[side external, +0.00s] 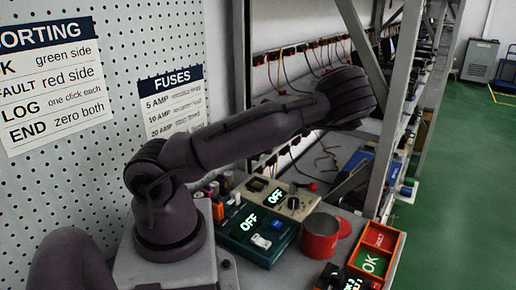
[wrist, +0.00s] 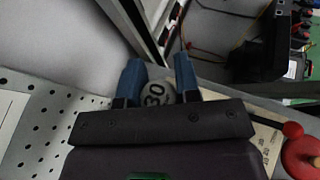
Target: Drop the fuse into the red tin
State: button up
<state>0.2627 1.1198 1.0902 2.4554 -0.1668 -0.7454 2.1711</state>
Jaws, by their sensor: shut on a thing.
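In the wrist view the two blue fingers of my gripper (wrist: 160,82) stand close together with a pale rounded fuse (wrist: 157,95) between them, marked "30". Its lower part is hidden behind the gripper body. In the side view the arm reaches right toward the rack, and neither the fingers nor the fuse can be made out.
A green box reading OFF (side external: 257,236) and a beige box reading OFF (side external: 270,196) stand left of the tin. A red and green sorting tray (side external: 393,262) is at its right. A grey rack post (side external: 402,90) rises near the arm's end. A pegboard (side external: 120,110) lines the left.

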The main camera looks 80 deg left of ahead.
aim_at(321, 217)
jog(key=shift+w+f, duration=0.1)
jog(key=w+d+f+n+g, duration=0.1)
jog(key=w+d, duration=0.1)
jog(key=d, duration=0.1)
jog(key=w+d+f+n+g, duration=0.2)
jog(key=w+d, duration=0.1)
jog(key=w+d+f+n+g, duration=0.1)
jog(key=w+d+g, duration=0.1)
jog(key=w+d, duration=0.1)
jog(key=shift+w+d+f, duration=0.2)
jog(key=shift+d+f, duration=0.2)
jog(key=w+d+r+n+g+h, duration=0.1)
jog(key=d+n+g, duration=0.2)
jog(key=d, duration=0.5)
jog(key=w+d+r+n+g, duration=0.1)
jog(key=d+r+n+g, duration=0.1)
jog(key=d, duration=0.6)
jog(key=f, duration=0.6)
jog(key=shift+s+a+f, duration=0.1)
jog(key=shift+s+a, duration=0.15)
jog(key=shift+s, duration=0.05)
